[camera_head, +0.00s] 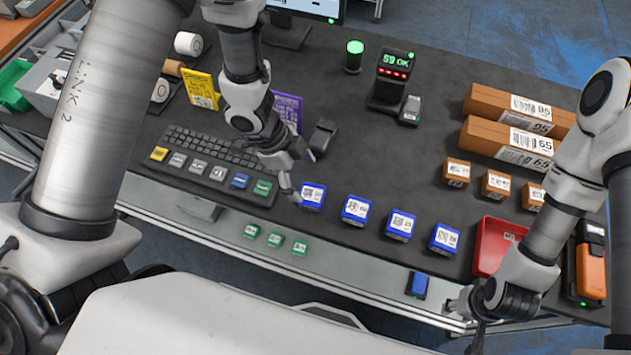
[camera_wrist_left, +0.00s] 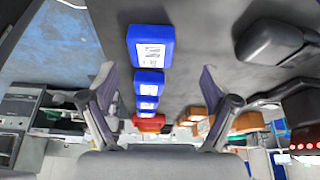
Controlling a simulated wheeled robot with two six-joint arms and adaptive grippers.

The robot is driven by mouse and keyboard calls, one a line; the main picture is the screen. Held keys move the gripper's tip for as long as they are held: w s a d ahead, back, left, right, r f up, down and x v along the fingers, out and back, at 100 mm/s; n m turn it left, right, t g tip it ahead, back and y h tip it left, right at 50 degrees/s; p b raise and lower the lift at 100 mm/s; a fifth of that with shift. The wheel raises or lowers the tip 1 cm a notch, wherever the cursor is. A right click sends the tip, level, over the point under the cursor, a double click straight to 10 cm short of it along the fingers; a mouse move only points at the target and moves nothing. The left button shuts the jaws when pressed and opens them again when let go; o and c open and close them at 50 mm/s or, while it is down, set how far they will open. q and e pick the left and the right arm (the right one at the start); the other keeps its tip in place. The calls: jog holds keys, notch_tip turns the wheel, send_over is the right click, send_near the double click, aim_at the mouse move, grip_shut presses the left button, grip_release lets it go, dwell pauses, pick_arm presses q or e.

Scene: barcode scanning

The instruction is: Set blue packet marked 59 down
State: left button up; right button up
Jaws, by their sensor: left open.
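Several blue packets stand in a row along the front of the dark table. The leftmost blue packet (camera_head: 312,196) is upright on the table, just right of my left gripper (camera_head: 303,178). Its printed number is too small to read surely. In the left wrist view, a near blue packet (camera_wrist_left: 150,46) stands on the table beyond the tips of my left gripper (camera_wrist_left: 157,78), whose fingers are spread wide with nothing gripped. The other blue packets (camera_head: 400,224) stand to the right. My right gripper (camera_head: 468,322) is low at the front edge; its finger gap is unclear.
A scanner stand (camera_head: 390,78) reads "59 OK" at the back. A keyboard (camera_head: 214,158) lies left of the packets. A red tray (camera_head: 492,246), small brown boxes (camera_head: 495,184) and long brown boxes (camera_head: 490,137) stand right. Open table lies behind the packet row.

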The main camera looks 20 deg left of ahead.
aim_at(311, 194)
pick_arm(q)
jog(key=s+f, duration=0.1)
jog(key=s+d, duration=0.1)
jog(key=shift+s+d+f, duration=0.1)
jog(key=shift+s+f, duration=0.2)
jog(key=shift+f, duration=0.05)
jog(key=w+f, duration=0.1)
jog(key=w+d+f, duration=0.1)
jog(key=f, duration=0.1)
jog(key=shift+f, duration=0.15)
jog(key=shift+s+r, duration=0.3)
jog(key=shift+s, duration=0.1)
jog(key=c, duration=1.4)
jog(key=shift+w+f, duration=0.1)
jog(key=shift+c, duration=0.3)
pick_arm(e)
jog(key=shift+s+d+r, duration=0.1)
jog(key=shift+s+r, duration=0.25)
jog(key=shift+s, duration=0.15)
